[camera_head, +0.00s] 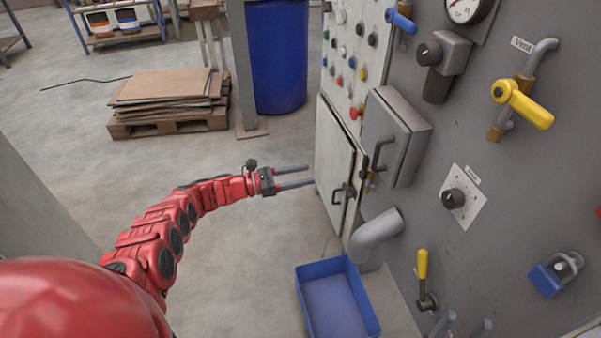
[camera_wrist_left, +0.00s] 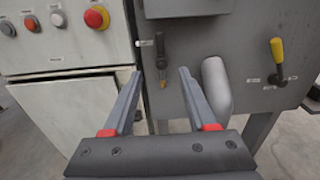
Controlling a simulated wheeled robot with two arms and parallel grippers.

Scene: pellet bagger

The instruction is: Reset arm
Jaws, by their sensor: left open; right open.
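My left gripper (camera_head: 292,177) is at the end of the red arm coming in from the left. Its two grey fingers are apart with nothing between them, pointing at the pellet bagger's grey and white cabinet (camera_head: 333,150). It seems to stop short of the cabinet. In the left wrist view the open fingers (camera_wrist_left: 161,80) point toward a dark handle (camera_wrist_left: 161,52) and a grey spout (camera_wrist_left: 217,88). The fingertips of my right gripper (camera_head: 465,327) show apart at the bottom edge, below the yellow-handled lever (camera_head: 422,270); the rest of it is out of view.
A blue bin (camera_head: 337,300) stands on the floor under the spout (camera_head: 377,238). A yellow valve handle (camera_head: 525,104) and a grey box with a handle (camera_head: 397,138) stick out from the panel. A pallet (camera_head: 165,124) and blue drum (camera_head: 278,55) stand behind. Floor left of the bin is clear.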

